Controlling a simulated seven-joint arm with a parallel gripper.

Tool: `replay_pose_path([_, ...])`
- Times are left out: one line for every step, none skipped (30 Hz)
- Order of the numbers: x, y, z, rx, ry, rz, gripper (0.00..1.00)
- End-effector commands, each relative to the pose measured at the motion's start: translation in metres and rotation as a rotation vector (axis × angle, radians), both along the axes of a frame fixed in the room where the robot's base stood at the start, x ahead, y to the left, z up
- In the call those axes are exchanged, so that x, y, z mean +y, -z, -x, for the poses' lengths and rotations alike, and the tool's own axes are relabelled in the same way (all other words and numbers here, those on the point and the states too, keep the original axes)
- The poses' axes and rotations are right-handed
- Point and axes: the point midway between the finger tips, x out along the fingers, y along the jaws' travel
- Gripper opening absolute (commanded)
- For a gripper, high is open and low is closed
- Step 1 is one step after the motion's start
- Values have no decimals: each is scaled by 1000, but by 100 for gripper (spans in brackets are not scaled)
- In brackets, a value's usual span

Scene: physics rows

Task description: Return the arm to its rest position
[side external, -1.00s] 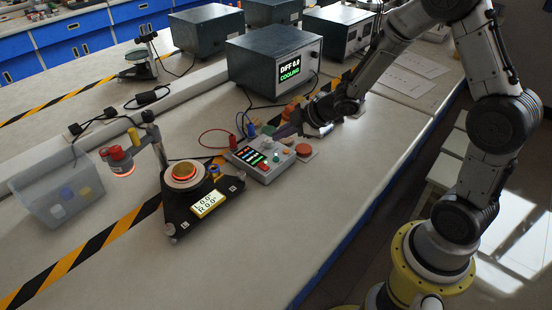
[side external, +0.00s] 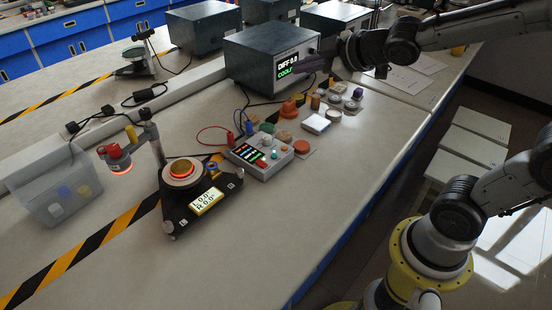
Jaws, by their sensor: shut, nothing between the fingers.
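My gripper (side external: 308,67) is raised above the bench at the upper right. It is shut and empty, and it points left across the front of the dark box with the display (side external: 268,60). Its dark fingers partly cover the display, which reads "DIFF 0.0" with a green word below it. My arm reaches in from the right edge, with its upper links out of frame. The gripper is apart from the small objects on the bench below it.
A control panel with lit bars (side external: 259,156), an orange dome (side external: 289,110), a white square block (side external: 315,123) and small weights (side external: 353,101) stand below my gripper. A black tripod device (side external: 190,197), a red sensor head (side external: 115,157) and a clear bin (side external: 58,190) are left. The front bench is clear.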

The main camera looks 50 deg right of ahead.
Motion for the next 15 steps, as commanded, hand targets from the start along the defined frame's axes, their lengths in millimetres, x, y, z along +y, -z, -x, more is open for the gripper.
replay_pose_path([-1, -13, 25, -2, 55, -49, 0])
replay_pose_path([-1, -16, 41, 11, 93, -90, 0])
replay_pose_path([-2, -17, 63, 34, 142, -143, 0])
replay_pose_path([-1, -15, 78, 57, 176, -186, 0])
replay_pose_path([-1, -12, 94, 83, 207, -228, 0])
replay_pose_path([2, -6, 113, 122, 245, -283, 0])
replay_pose_path([4, -1, 127, 156, 272, -322, 0])
replay_pose_path([6, 6, 140, 193, 297, -360, 0])
replay_pose_path([9, 14, 156, 242, 329, -405, 0])
replay_pose_path([12, 21, 166, 280, 350, -434, 0])
replay_pose_path([15, 27, 176, 318, 370, -459, 0])
replay_pose_path([18, 36, 186, 369, 397, -487, 0])
replay_pose_path([20, 42, 193, 408, 414, -503, 0])
replay_pose_path([22, 47, 199, 441, 429, -515, 0])
replay_pose_path([24, 52, 205, 475, 446, -530, 0])
